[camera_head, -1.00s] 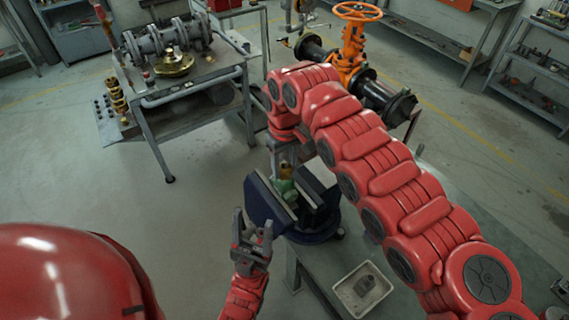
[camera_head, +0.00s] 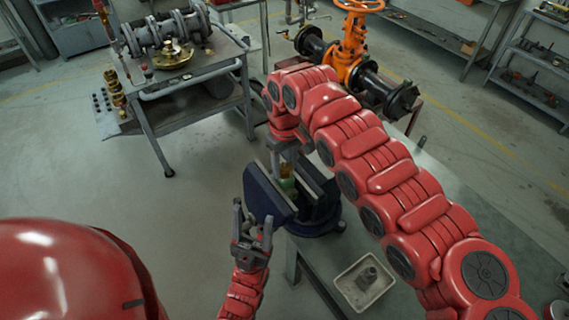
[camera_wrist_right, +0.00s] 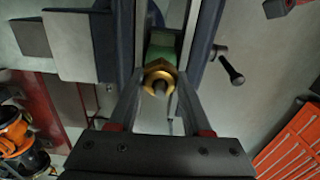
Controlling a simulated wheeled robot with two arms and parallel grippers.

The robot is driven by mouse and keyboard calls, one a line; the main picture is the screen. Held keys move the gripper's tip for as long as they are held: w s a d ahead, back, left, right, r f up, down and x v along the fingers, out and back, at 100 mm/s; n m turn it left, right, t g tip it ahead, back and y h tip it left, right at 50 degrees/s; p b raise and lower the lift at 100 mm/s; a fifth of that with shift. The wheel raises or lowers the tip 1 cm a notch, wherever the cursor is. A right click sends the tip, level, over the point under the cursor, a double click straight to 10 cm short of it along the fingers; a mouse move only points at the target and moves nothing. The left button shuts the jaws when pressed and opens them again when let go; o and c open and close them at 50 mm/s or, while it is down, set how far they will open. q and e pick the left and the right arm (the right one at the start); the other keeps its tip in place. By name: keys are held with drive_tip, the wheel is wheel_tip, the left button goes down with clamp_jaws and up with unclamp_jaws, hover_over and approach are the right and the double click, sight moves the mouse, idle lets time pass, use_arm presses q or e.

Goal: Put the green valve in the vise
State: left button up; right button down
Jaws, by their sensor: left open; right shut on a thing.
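The blue vise (camera_head: 268,195) stands at the corner of the workbench, with its jaws apart. The green valve (camera_head: 287,187) is between the vise jaws, mostly hidden in the head view by the jaws and my right arm. In the right wrist view the green valve (camera_wrist_right: 162,50) shows its brass nut (camera_wrist_right: 160,77) toward the camera, between the two vise jaws. My right gripper (camera_wrist_right: 158,85) is shut on the valve at its brass end. My left gripper (camera_head: 252,228) is open and empty, in front of and just below the vise's near jaw.
A grey tray (camera_head: 345,286) with a metal part sits on the workbench (camera_head: 320,262) right of my left gripper. A cart (camera_head: 190,85) with a brass part stands at back left. An orange gate valve (camera_head: 352,50) stands behind my right arm.

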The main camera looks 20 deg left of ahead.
drive_tip(key=shift+c, duration=1.3)
unclamp_jaws()
drive_tip(key=shift+r, duration=0.1)
drive_tip(key=shift+r+p, duration=0.45)
drive_tip(key=shift+r, duration=3)
